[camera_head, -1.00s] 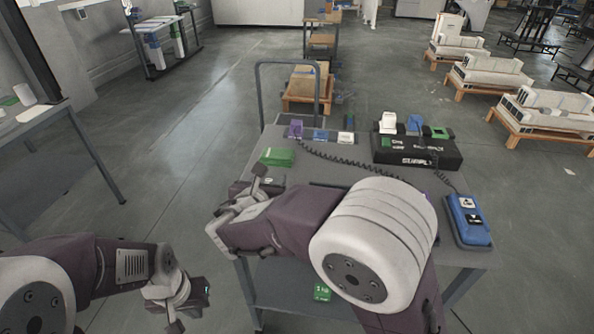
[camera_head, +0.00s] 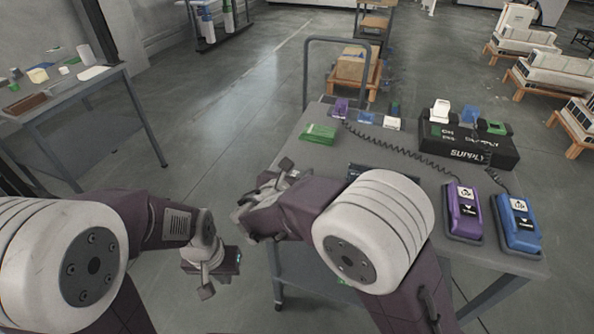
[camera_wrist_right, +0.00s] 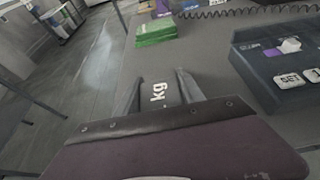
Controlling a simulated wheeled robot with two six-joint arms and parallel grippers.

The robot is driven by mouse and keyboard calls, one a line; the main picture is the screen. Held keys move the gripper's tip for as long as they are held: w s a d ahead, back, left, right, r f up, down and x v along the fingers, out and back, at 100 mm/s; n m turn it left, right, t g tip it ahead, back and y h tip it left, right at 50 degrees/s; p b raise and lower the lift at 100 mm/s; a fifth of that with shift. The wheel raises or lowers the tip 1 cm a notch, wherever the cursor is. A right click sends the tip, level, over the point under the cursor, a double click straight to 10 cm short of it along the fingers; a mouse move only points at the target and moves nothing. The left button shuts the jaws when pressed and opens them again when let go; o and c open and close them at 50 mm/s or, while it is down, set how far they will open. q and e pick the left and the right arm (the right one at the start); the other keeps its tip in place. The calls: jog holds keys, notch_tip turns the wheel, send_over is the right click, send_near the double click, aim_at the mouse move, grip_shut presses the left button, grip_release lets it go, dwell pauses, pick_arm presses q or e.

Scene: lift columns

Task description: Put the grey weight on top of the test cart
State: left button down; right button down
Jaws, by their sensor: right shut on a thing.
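The grey weight (camera_wrist_right: 158,94), marked "kg", sits between the two fingers of my right gripper (camera_wrist_right: 160,88) in the right wrist view. My right gripper is shut on it. In the head view my right gripper (camera_head: 262,195) is at the left edge of the test cart (camera_head: 310,160); the weight is hidden there. The cart has a grey top and a tall bar handle. I cannot tell whether the weight touches the top. My left gripper (camera_head: 208,270) is left of the cart, over the floor; its finger opening is unclear.
On the cart are a green block (camera_head: 318,134), a black supply box (camera_head: 468,146), purple (camera_head: 464,212) and blue (camera_head: 518,222) handsets and coiled cables. A dark panel (camera_wrist_right: 285,65) with buttons lies right of the gripper. A side table (camera_head: 75,110) stands left. The top near the green block is clear.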

jog(key=c, duration=0.7)
grip_release()
jog(key=shift+s+r, duration=0.1)
jog(key=shift+r, duration=0.1)
jog(key=p+v, duration=0.2)
jog(key=v, duration=0.9)
jog(key=shift+s+a+r+p, duration=0.1)
jog(key=shift+s+p, duration=0.25)
jog(key=shift+s, duration=0.05)
